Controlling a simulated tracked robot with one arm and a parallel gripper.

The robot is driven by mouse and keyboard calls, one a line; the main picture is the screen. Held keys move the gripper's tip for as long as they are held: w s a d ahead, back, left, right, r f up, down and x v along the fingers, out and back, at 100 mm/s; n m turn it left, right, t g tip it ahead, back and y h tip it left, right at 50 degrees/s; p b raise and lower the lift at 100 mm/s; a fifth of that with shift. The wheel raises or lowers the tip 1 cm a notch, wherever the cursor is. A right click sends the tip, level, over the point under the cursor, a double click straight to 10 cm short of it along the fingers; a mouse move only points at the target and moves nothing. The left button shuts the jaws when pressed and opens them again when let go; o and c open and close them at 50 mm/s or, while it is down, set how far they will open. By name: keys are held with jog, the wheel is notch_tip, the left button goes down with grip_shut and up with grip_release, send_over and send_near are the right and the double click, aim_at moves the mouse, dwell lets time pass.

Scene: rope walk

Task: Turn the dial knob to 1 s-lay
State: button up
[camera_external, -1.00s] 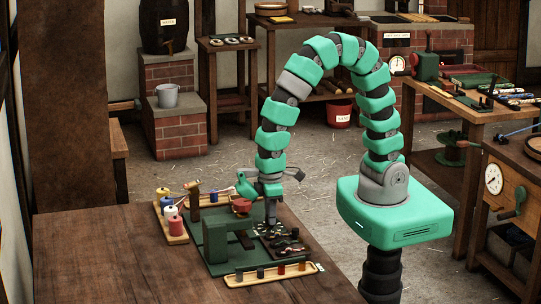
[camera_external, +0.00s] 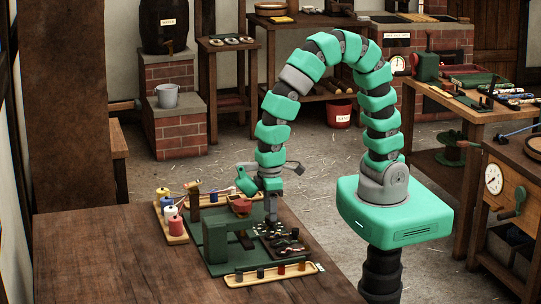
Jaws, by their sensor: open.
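My gripper (camera_external: 272,219) points down over the right side of a green bench machine (camera_external: 217,240) on the wooden table. Its fingers are open and appear empty. A dark panel (camera_external: 285,243) with small knobs and light marks lies just below and to the right of the fingertips. The dial knob is too small to single out on this panel, and its setting cannot be read. The fingers hide part of the panel's far edge. I cannot tell whether they touch anything.
A tray with bobbins (camera_external: 172,222) stands left of the machine. A long tray with several small pegs (camera_external: 270,275) lies in front. A red cup-like part (camera_external: 241,206) is close beside my gripper. The table's left half (camera_external: 90,250) is clear.

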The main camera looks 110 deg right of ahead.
notch_tip(320, 180, up, 12)
jog(key=shift+p, duration=0.45)
